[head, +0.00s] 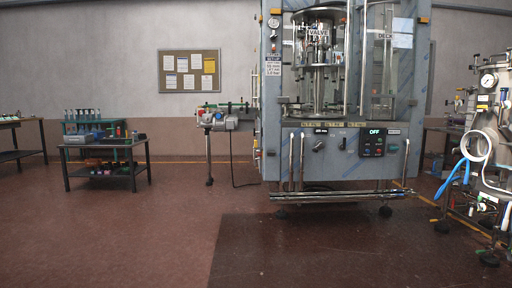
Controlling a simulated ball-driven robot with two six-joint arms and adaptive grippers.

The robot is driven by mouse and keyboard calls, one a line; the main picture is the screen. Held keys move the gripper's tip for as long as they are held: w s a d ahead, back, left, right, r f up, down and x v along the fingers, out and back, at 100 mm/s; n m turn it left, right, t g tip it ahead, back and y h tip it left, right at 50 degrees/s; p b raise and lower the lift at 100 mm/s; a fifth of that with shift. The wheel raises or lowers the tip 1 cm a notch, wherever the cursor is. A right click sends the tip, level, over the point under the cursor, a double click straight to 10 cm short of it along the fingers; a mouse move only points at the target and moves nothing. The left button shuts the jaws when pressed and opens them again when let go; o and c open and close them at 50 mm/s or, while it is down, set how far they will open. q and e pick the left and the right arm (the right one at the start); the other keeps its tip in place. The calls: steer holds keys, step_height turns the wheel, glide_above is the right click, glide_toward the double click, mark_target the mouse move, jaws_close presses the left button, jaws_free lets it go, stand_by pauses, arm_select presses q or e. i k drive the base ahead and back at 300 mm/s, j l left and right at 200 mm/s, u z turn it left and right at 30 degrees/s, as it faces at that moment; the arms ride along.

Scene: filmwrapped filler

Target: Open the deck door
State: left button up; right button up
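The filler machine (276,150) stands ahead of me, right of centre, in a grey-blue frame. A label reading DECK (385,37) sits at its upper right, on or behind a clear panel with blue film streaks (380,75); I take this panel as the deck door. It looks closed, but I cannot tell for certain. Thin upright bars (363,60) run near its left edge. A VALVE label (318,32) marks the metal carousel (320,75) to the left. Neither of my grippers is in view.
A control panel (371,143) reading OFF is on the machine's lower front, above a metal rail (340,195). A cart with hoses (490,150) stands at the right. A low dark table (105,148) holds tools at the left. The floor (200,230) in front is clear.

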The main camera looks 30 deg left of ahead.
mark_target(383, 36)
steer(key=i+j+u, duration=0.15)
steer(key=i+j, duration=0.5)
steer(key=j, duration=0.2)
steer(key=i+j+u, duration=0.15)
steer(key=i+j, duration=0.6)
steer(key=i+j+u, duration=0.2)
steer(key=i+j, duration=0.55)
steer(key=i+j+u, duration=0.15)
steer(key=i+j, duration=0.45)
steer(key=i, duration=0.2)
steer(key=i+l, duration=0.5)
steer(key=i+l+z, duration=0.05)
